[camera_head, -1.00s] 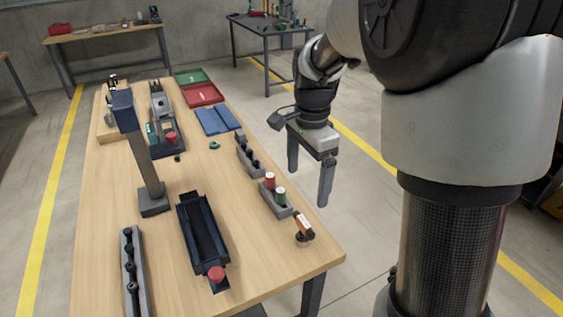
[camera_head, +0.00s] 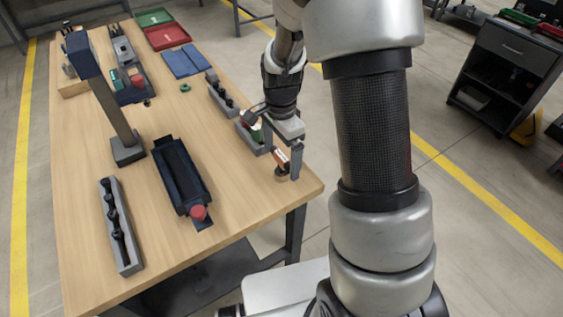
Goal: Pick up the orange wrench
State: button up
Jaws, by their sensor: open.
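The orange wrench (camera_head: 281,157) is a short orange, white and black tool near the table's right front corner. It is partly hidden by my gripper (camera_head: 281,166), which is now low over that corner. One finger shows clearly just right of the wrench, pointing down. The other finger is hard to make out against the grey holder behind. The jaws are open. I cannot tell whether a finger touches the wrench.
A grey holder (camera_head: 254,146) with a green-topped part stands just behind the wrench, close to my gripper. A dark trough (camera_head: 180,175) with a red knob, a grey post (camera_head: 116,110) and a grey peg rack (camera_head: 119,226) stand to the left. The wooden tabletop (camera_head: 245,205) is clear in front.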

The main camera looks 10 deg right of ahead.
aim_at(282, 172)
jog(key=shift+f, duration=1.45)
jog(key=c, duration=1.5)
